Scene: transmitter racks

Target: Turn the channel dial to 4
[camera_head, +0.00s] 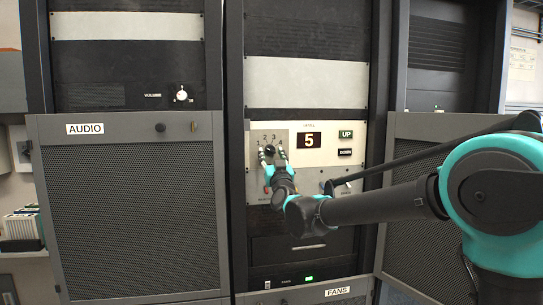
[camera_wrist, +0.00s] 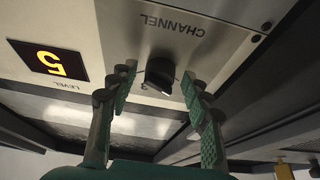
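The channel dial is a small black knob (camera_head: 270,150) on a grey plate, with numbers 1 to 4 around its upper side. In the wrist view the dial (camera_wrist: 159,75) appears below an upside-down CHANNEL label (camera_wrist: 171,24). My gripper (camera_head: 272,156) is at the dial from below, and it also shows in the wrist view (camera_wrist: 158,77). Its green-padded fingers are spread, one on each side of the dial, with gaps visible between pads and knob. I cannot tell which number the dial points to.
A LEVEL display (camera_head: 309,141) reads 5, with UP (camera_head: 345,134) and DOWN (camera_head: 345,152) buttons to its right. A red control (camera_head: 267,190) lies below the dial, partly beside my gripper. Mesh-fronted racks stand left (camera_head: 130,215) and right.

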